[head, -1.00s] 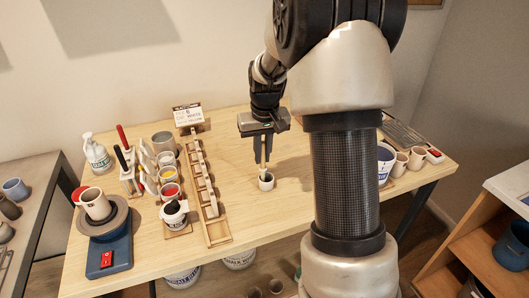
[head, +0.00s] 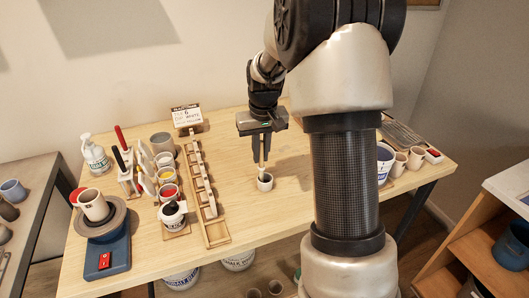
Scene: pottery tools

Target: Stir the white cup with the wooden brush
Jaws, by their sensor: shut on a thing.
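My gripper's fingers hide the upper part of the brush.
Left of the cup are a wooden rack (head: 217,240), several paint cups, a tool holder (head: 128,184) and a blue pottery wheel (head: 107,254) bearing a mug. A white tub (head: 384,160) and mugs stand at right.

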